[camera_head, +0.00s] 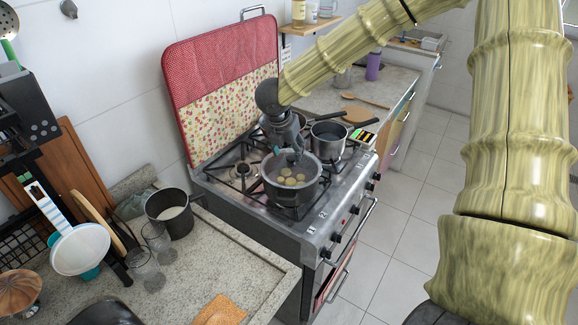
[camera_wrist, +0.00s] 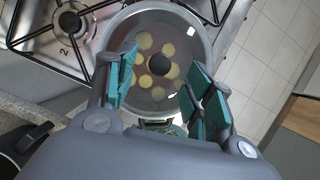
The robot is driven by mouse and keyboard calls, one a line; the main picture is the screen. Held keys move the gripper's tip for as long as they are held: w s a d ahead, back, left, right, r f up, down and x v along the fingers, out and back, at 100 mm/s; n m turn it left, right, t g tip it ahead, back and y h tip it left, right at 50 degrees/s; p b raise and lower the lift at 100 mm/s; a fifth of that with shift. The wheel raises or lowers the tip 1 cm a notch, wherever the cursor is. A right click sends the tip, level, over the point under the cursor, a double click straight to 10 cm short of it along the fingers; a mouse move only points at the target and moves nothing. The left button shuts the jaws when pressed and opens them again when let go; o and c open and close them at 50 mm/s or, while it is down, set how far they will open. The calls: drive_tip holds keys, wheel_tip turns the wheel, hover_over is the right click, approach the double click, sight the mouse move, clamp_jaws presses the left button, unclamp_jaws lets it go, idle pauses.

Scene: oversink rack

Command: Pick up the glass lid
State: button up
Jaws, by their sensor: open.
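The glass lid (camera_head: 308,178) lies on a grey pot (camera_head: 292,190) on the stove, and several round yellowish pieces show through it. In the wrist view the lid (camera_wrist: 150,30) is seen from above, with its round dark knob (camera_wrist: 158,64) near the middle. My gripper (camera_head: 290,154) is above the pot in the head view. In the wrist view my gripper (camera_wrist: 163,66) is open, with one teal-padded finger on each side of the knob. I cannot tell whether either finger touches the knob or the lid. In the head view my gripper hides the knob.
A saucepan (camera_head: 328,140) stands on the stove right behind the pot. A red patterned panel (camera_head: 225,85) rises along the stove's back. A dark pot (camera_head: 170,214) and glasses (camera_head: 157,240) stand on the left counter. The floor (camera_head: 375,245) in front is clear.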

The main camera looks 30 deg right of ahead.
sight(291, 157)
drive_tip(key=shift+w+d+f, duration=0.1)
drive_tip(key=shift+w, duration=0.05)
drive_tip(key=shift+s+d+f+p, duration=0.3)
drive_tip(key=shift+s+p, duration=0.2)
drive_tip(key=shift+p, duration=0.3)
drive_tip(key=f, duration=0.1)
drive_tip(key=w+f, duration=0.1)
drive_tip(key=f+p, duration=0.1)
drive_tip(key=shift+w+d, duration=0.25)
drive_tip(key=shift+w, duration=0.15)
drive_tip(key=shift+d, duration=0.1)
drive_tip(key=shift+s+f, duration=0.1)
drive_tip(key=shift+s, duration=0.15)
drive_tip(key=shift+w+f, duration=0.1)
drive_tip(key=shift+w, duration=0.05)
clamp_jaws()
